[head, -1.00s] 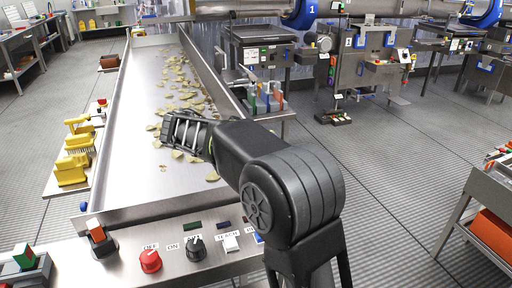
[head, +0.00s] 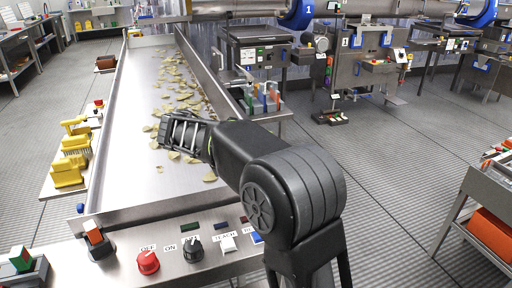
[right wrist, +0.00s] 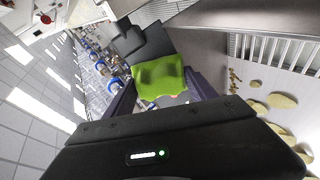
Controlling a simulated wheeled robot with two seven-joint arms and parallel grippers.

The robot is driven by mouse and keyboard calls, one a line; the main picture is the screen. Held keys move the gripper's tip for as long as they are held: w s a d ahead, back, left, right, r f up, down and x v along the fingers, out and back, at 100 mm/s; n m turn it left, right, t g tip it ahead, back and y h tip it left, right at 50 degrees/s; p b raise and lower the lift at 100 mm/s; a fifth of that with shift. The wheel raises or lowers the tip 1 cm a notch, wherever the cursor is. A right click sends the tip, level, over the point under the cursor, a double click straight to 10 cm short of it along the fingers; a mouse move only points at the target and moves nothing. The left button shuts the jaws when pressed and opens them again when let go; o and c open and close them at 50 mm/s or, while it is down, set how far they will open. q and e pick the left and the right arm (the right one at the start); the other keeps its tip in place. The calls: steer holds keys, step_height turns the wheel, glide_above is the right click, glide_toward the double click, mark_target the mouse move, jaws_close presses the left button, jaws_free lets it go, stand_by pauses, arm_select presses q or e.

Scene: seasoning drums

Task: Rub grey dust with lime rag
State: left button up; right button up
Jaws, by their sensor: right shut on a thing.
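In the right wrist view the lime rag (right wrist: 160,76) is a crumpled bright green cloth between the dark fingers of my right gripper (right wrist: 158,92). In the head view my right gripper (head: 172,131) is over the long metal tray (head: 130,155), near its right wall. The rag cannot be made out there. I cannot tell from the views whether the gripper touches the tray. No grey dust can be made out in either view. My left gripper is out of view.
Several pale chips (head: 178,96) lie on the tray. A front panel holds a red knob (head: 148,262) and a black knob (head: 193,249). Yellow brushes (head: 68,170) stand on a board at the left. A scale bench (head: 262,45) stands right of the tray.

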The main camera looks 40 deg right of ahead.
steer(key=shift+s+d+f+p, duration=0.1)
steer(key=shift+s+p, duration=0.05)
steer(key=shift+s, duration=0.45)
steer(key=shift+s+d+f+p, duration=0.1)
steer(key=shift+s+p, duration=0.05)
steer(key=shift+s, duration=0.5)
stand_by(1.2)
steer(key=shift+w+r+p, duration=0.25)
steer(key=shift+w+p, duration=0.25)
steer(key=shift+w, duration=0.65)
steer(key=shift+w, duration=0.1)
steer(key=shift+w, duration=0.1)
